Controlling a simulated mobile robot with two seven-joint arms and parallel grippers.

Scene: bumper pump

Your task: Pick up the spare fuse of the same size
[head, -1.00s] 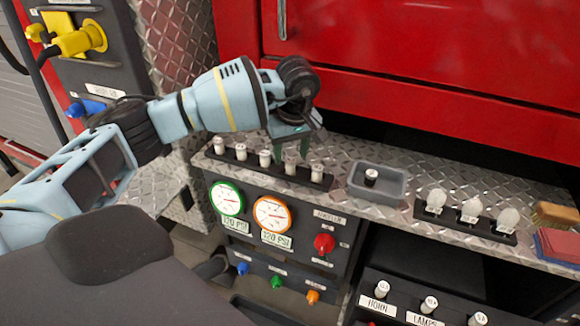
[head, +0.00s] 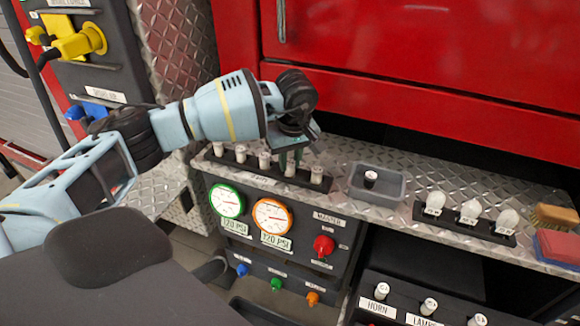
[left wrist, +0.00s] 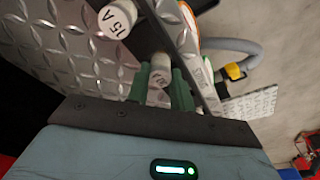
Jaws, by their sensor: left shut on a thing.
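A dark rack (head: 255,178) on the tread-plate ledge holds a row of white-capped fuses, such as one at its left (head: 241,153) and one at its right end (head: 317,174). My left gripper (head: 290,162) points down over the rack, its green fingers shut on the fuse second from the right (head: 290,170). In the left wrist view this gripped fuse (left wrist: 158,92) sits between the fingers; its marking is hard to read. It appears still at the rack. A neighbouring fuse marked 15 A (left wrist: 115,20) stands beside it. My right gripper is out of view.
A grey tray (head: 358,193) holding one dark-bodied, white-topped fuse (head: 370,178) lies right of the rack. Further right are a bulb rack (head: 450,222), a brush (head: 556,216) and folded cloths (head: 555,247). Below are gauges (head: 272,215) and a HORN/LAMPS fuse panel (head: 400,290). Red bodywork rises behind.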

